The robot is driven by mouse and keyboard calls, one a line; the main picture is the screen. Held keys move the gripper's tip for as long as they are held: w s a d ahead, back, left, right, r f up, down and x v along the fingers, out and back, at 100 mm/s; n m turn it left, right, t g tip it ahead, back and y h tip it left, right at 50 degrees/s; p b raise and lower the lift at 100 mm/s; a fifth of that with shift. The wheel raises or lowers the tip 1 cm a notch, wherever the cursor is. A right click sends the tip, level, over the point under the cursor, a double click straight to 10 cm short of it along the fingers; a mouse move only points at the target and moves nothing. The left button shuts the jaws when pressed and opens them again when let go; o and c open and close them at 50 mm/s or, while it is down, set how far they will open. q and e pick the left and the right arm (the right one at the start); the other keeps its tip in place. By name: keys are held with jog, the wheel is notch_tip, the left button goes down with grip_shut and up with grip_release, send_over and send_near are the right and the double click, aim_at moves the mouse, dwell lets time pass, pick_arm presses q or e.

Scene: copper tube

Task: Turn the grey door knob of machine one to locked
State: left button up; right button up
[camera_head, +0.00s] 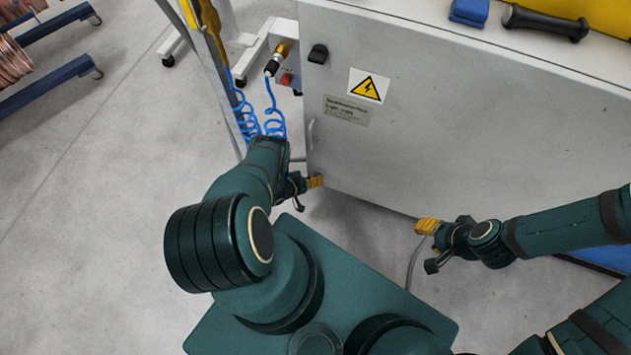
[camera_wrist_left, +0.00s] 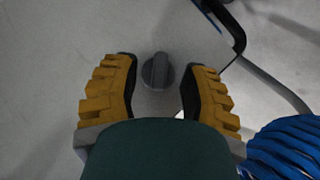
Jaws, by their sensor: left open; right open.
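A round grey knob (camera_wrist_left: 157,72) with a raised grip ridge sits on a pale panel in the left wrist view. Its ridge runs nearly up and down in that picture. My left gripper (camera_wrist_left: 163,68) is open, with one yellow finger on each side of the knob and a visible gap to both. In the head view my left gripper (camera_head: 314,181) is by the lower left of the grey machine (camera_head: 420,125). A dark knob (camera_head: 318,54) shows at the machine's upper left; I cannot tell if it is the same one. My right gripper (camera_head: 428,226) is open and empty near the machine's lower edge.
Blue coiled hoses (camera_head: 270,122) hang left of the machine, close to my left arm; they also show in the left wrist view (camera_wrist_left: 285,150). A yellow warning sign (camera_head: 368,86) marks the machine's front. Open floor (camera_head: 80,200) lies at left.

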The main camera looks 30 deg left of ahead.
pick_arm(q)
jog(key=shift+w+d+f, duration=0.2)
jog(key=shift+w+f, duration=0.2)
jog(key=shift+w, duration=0.2)
jog(key=shift+c, duration=0.4)
jog(key=shift+r, duration=0.1)
grip_shut()
